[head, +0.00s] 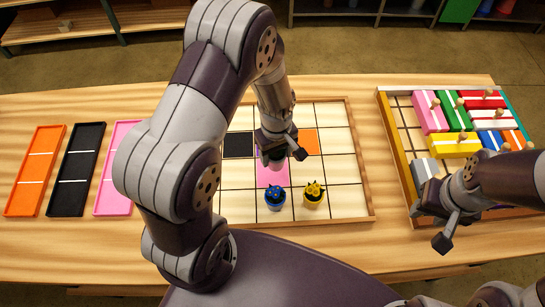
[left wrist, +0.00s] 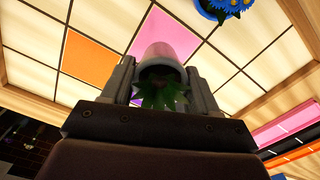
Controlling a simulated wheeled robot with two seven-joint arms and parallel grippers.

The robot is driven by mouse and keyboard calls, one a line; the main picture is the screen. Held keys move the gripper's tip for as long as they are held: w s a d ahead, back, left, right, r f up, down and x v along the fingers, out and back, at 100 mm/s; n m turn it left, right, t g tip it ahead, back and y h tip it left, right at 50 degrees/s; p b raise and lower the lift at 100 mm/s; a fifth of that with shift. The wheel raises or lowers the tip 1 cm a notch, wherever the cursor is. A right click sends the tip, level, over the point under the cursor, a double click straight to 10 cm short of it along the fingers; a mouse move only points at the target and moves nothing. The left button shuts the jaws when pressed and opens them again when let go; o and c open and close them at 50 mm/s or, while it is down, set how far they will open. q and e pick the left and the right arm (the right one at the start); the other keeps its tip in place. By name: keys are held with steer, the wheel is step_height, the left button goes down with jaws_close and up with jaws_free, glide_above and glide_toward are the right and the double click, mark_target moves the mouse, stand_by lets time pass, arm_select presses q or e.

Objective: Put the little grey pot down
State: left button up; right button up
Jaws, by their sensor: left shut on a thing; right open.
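My left gripper (head: 275,152) is shut on the little grey pot (left wrist: 168,34), which holds a green leafy plant (left wrist: 160,92). In the head view the gripper mostly hides the pot, just behind the pink square (head: 272,176) of the gridded board (head: 236,207). In the left wrist view the pot sits between the fingers and overlaps the pink square's edge. I cannot tell whether its base touches the board. My right gripper (head: 446,217) is open and empty at the front left corner of the block tray (head: 394,140).
A blue pot (head: 275,202) and a yellow pot (head: 314,199) stand at the front of the board. The board also has a black square (head: 238,145) and an orange square (head: 304,142). Orange, black and pink trays (head: 78,172) lie left.

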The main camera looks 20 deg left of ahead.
mark_target(273, 160)
arm_select(q)
steer(key=f, duration=0.2)
steer(key=a+f+p, duration=0.1)
steer(key=f, duration=0.1)
steer(key=shift+f, duration=0.45)
steer(key=o, duration=1.3)
steer(key=shift+o, duration=0.2)
steer(key=shift+r, duration=0.35)
steer(key=shift+m, duration=0.3)
steer(key=r, duration=0.4)
steer(key=r+b, duration=0.1)
steer(key=r, duration=0.3)
steer(key=r+b, duration=0.1)
steer(key=r, duration=0.3)
steer(key=shift+s, duration=0.25)
steer(key=s+r+m+t, duration=0.1)
steer(key=s+r+m, duration=0.3)
steer(key=s+m, duration=0.3)
steer(key=shift+s+r+m, duration=0.15)
steer(key=shift+s+m, duration=0.1)
steer(key=shift+m, duration=0.95)
